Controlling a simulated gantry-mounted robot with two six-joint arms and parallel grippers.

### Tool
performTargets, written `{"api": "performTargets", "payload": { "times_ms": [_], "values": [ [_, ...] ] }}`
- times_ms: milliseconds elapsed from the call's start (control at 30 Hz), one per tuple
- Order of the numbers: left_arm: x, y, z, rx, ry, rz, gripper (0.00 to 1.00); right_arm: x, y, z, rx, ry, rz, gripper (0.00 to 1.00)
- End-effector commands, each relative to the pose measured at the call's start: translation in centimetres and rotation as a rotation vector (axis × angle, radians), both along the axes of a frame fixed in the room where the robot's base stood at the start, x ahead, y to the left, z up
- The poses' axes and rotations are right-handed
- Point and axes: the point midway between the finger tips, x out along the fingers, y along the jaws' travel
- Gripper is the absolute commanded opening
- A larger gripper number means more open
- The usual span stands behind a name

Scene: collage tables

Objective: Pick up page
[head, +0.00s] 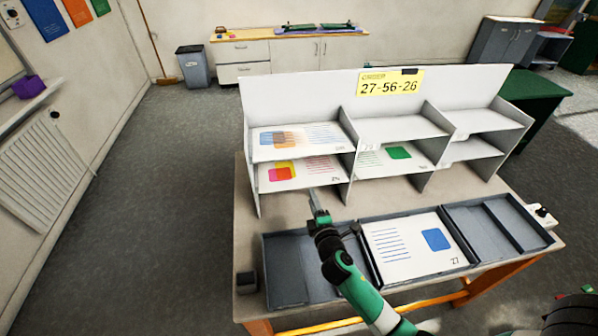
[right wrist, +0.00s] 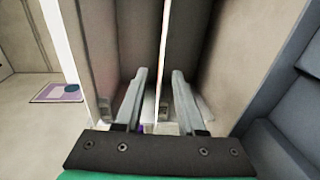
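My right gripper (head: 317,199) is in front of the lower left shelf compartment, near the page there. In the right wrist view its two fingers (right wrist: 157,100) are apart, with a thin pale upright edge between them; I cannot tell whether this is a page or a shelf part. The lower left page (head: 295,173) has pink, red and yellow shapes. Above it lies a page with orange and blue shapes (head: 300,137). A page with a green shape (head: 393,157) lies in the lower middle compartment. Page 27 (head: 405,261), with a blue square, lies in the middle tray. My left gripper is out of view.
The white shelf unit (head: 305,98) bears a yellow order card (head: 390,83) reading 27-56-26. The right-hand compartments look empty. The left tray (head: 283,283) and right tray (head: 468,226) show no page. A small dark block (head: 246,282) is at the table's left edge.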

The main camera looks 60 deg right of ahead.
Motion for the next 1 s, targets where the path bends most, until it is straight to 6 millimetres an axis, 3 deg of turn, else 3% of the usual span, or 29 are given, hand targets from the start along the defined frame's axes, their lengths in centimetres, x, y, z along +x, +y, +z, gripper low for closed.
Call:
{"api": "performTargets", "payload": {
  "times_ms": [100, 333, 600, 867, 1000],
  "values": [
    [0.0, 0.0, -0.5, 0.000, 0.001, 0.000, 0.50, 1.1, -1.3, -0.4, 0.001, -0.001, -0.001, 0.39],
    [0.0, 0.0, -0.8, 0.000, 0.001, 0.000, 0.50, 1.7, -2.0, -0.6, 0.001, -0.001, -0.001, 0.39],
    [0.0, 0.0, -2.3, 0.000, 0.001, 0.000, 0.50, 4.3, -5.2, -1.6, 0.001, -0.001, 0.000, 0.39],
    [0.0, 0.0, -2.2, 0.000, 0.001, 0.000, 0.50, 4.6, -5.4, -1.4, 0.002, 0.000, 0.002, 0.39],
    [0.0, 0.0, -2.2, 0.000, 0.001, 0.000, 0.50, 4.6, -5.4, -1.4, 0.001, -0.001, 0.002, 0.14]
  ]
}}
